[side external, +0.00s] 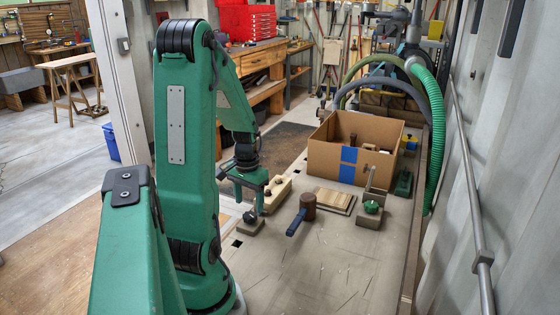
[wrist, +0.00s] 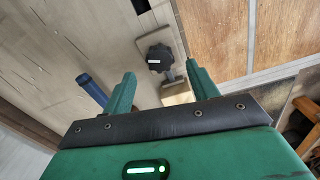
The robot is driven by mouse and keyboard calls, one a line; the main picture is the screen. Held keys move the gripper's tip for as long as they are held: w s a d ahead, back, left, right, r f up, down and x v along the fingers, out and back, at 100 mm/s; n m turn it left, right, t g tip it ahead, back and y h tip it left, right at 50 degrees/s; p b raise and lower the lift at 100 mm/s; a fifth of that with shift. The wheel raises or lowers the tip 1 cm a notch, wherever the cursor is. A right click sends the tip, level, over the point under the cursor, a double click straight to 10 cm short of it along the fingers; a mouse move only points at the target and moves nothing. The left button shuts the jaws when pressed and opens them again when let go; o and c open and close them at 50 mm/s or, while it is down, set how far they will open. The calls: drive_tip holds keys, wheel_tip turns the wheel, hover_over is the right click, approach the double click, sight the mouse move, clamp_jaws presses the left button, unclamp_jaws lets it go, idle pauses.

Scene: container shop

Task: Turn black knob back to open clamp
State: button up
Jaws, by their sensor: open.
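The black knob (side external: 250,216) sits on a small grey-brown block on the bench, below my gripper. In the wrist view the lobed black knob (wrist: 160,57) lies just beyond the gap between the fingers, with a short metal piece beside it leading toward a pale block (wrist: 178,99). My gripper (wrist: 161,70) is open and empty, one finger to each side of the knob's line. In the side view my gripper (side external: 250,203) hangs pointing down above the knob, apparently apart from it. The clamp's jaw opening cannot be made out.
A mallet (side external: 308,207) with a blue handle lies right of the knob. A pale wooden block (side external: 278,192) stands behind my gripper. A green knob (side external: 371,207), stacked boards (side external: 335,201) and a cardboard box (side external: 323,157) stand further right. The front bench is clear.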

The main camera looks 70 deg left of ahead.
sight(250, 214)
drive_tip(key=shift+f, duration=2.15)
drive_tip(key=shift+c, duration=0.5)
drive_tip(key=c, duration=0.9)
